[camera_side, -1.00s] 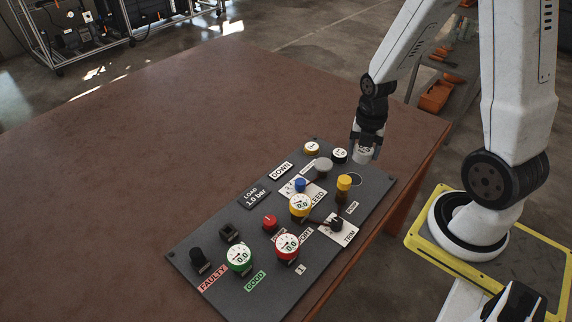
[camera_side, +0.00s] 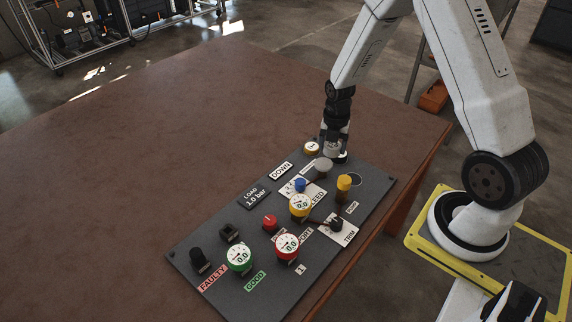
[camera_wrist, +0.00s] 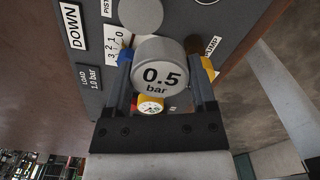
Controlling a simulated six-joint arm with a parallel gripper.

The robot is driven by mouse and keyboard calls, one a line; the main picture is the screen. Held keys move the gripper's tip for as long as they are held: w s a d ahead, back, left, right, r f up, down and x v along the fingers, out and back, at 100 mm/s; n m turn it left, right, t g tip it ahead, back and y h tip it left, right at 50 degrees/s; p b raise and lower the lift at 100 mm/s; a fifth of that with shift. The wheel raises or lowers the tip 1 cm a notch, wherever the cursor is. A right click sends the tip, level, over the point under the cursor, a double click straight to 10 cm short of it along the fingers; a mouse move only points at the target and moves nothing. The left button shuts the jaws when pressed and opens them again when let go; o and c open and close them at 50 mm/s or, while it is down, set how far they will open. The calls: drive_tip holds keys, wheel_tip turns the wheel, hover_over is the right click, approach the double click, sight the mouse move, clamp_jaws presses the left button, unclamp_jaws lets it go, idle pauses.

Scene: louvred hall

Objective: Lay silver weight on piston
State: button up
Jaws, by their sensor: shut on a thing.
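My gripper (camera_side: 334,142) is shut on the silver weight (camera_wrist: 160,72), a grey cylinder marked "0.5 bar" that sits between the two fingers in the wrist view. In the side view the silver weight (camera_side: 332,149) hangs under my gripper at the far end of the dark panel. The piston (camera_side: 323,165) is a round grey disc just in front of it. The piston also shows in the wrist view (camera_wrist: 141,14), beyond the weight near the top edge. I cannot tell the exact gap between weight and piston.
The panel (camera_side: 222,272) carries gauges, knobs and a blue knob (camera_side: 300,185) near the piston. A yellow-topped part (camera_side: 344,182) rises at right. The tabletop left is clear.

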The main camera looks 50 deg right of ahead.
sight(324, 163)
drive_tip(key=shift+w+d+f, duration=0.15)
drive_tip(key=shift+w+f, duration=0.4)
drive_tip(key=shift+f, duration=0.15)
drive_tip(key=shift+w+d+f, duration=0.15)
drive_tip(key=shift+w+f, duration=0.35)
drive_tip(key=shift+f, duration=0.15)
drive_tip(key=shift+w+f, duration=0.1)
drive_tip(key=shift+w+d+f, duration=0.1)
drive_tip(key=shift+w+f, duration=0.05)
drive_tip(key=shift+f, duration=1.6)
drive_tip(key=shift+f, duration=0.15)
drive_tip(key=o, duration=1.3)
drive_tip(key=shift+r, duration=0.2)
wheel_tip(324, 163, up, 12)
